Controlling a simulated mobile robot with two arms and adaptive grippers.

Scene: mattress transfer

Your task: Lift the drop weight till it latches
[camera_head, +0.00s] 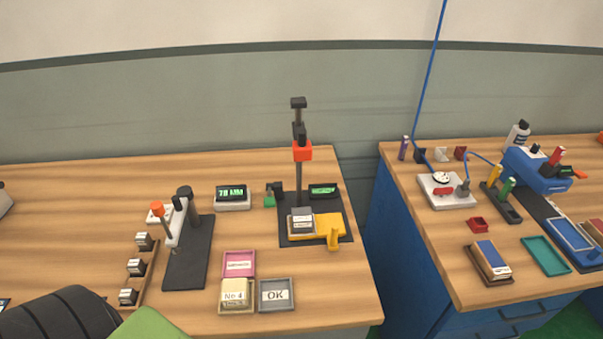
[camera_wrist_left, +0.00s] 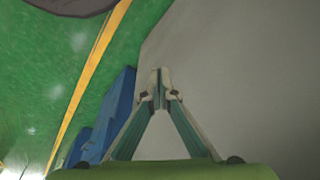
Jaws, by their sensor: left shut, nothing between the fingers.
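The drop weight (camera_head: 302,151) is an orange-red block on the upright post (camera_head: 299,180) of the tester. It sits high on the post, just below a black piece (camera_head: 299,132); I cannot tell whether it touches or is latched. A black cap (camera_head: 298,103) tops the post. Below stands the yellow base part (camera_head: 329,224) with a grey labelled block (camera_head: 301,221) at its left. My left gripper (camera_wrist_left: 161,88) is shut and empty in the left wrist view, over floor and a grey surface, away from the tester. My right gripper is out of view.
Left of the tester are a lever device (camera_head: 178,222) on a black plate, a display (camera_head: 233,197), a pink tray (camera_head: 239,264) and a grey OK tray (camera_head: 276,294). A gap separates this table from the blue bench (camera_head: 411,235) at right.

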